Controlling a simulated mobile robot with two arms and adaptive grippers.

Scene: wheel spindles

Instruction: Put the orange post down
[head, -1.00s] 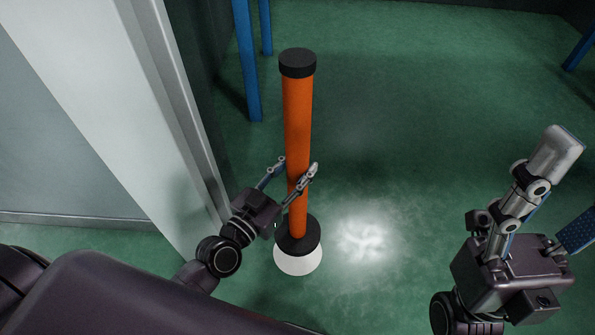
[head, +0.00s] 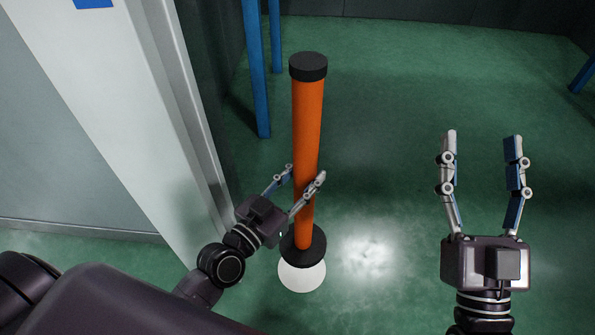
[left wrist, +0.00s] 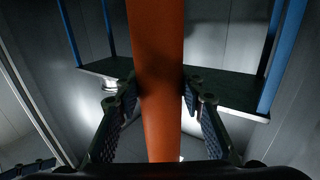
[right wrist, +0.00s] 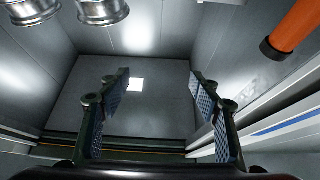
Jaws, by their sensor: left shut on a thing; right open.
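The orange post (head: 307,120) stands about upright in the head view, with a black cap on top and a black round base (head: 303,246). My left gripper (head: 305,172) is shut on the post around its lower half. The post also runs between the left fingers in the left wrist view (left wrist: 155,50). A white disc (head: 302,277) shows just below the base; I cannot tell whether the base touches the disc or the floor. My right gripper (head: 482,138) is open and empty, well to the right of the post. The post's black end shows at upper right in the right wrist view (right wrist: 270,50).
A pale wall or door frame (head: 160,110) stands close to the left of my left arm. Blue legs (head: 257,80) rise behind the post. The green floor (head: 400,100) is clear between and beyond the grippers. Silver round parts (right wrist: 103,10) show in the right wrist view.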

